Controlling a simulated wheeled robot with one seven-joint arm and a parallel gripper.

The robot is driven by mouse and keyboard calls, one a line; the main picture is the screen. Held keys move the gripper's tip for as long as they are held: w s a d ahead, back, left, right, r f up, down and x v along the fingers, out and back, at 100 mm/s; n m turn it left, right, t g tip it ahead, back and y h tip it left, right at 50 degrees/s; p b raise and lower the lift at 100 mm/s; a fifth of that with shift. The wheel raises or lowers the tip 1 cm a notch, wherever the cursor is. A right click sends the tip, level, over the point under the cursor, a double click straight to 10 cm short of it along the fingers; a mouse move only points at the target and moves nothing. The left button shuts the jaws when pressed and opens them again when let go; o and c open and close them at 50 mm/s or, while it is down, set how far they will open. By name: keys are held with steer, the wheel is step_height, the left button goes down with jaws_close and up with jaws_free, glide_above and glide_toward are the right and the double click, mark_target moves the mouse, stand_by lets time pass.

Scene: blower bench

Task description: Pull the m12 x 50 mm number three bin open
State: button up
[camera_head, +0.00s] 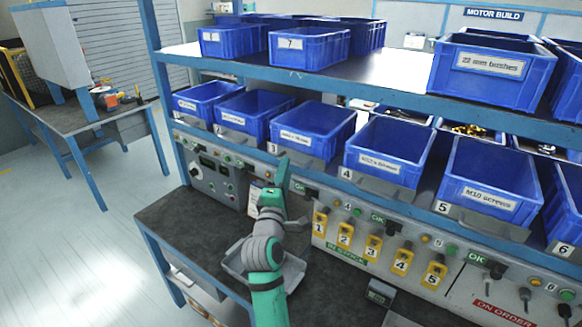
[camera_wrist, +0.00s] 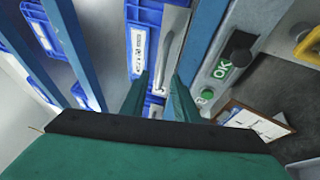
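The number three bin (camera_head: 318,125) is a blue open-topped bin on the middle shelf, with a white label on its front and a "3" tag at its lower left. My gripper (camera_head: 284,168) is just below its front edge. In the wrist view my gripper (camera_wrist: 160,92) is open, its two green fingers apart. A grey metal handle strip (camera_wrist: 172,40) lies ahead of the fingertips, beside a blue bin front with a white label (camera_wrist: 138,48). The label is too small to read there. In the head view, my gripper hides part of the strip below the bin.
Bin four (camera_head: 390,148) stands to the right and another blue bin (camera_head: 256,112) to the left. A control panel with yellow numbered switches (camera_head: 345,240) runs below the shelf. A grey tray (camera_head: 293,272) lies on the dark bench under my arm.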

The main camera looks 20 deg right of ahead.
steer(key=shift+w+d+r, duration=0.2)
steer(key=shift+w+d, duration=0.6)
steer(key=shift+d, duration=0.2)
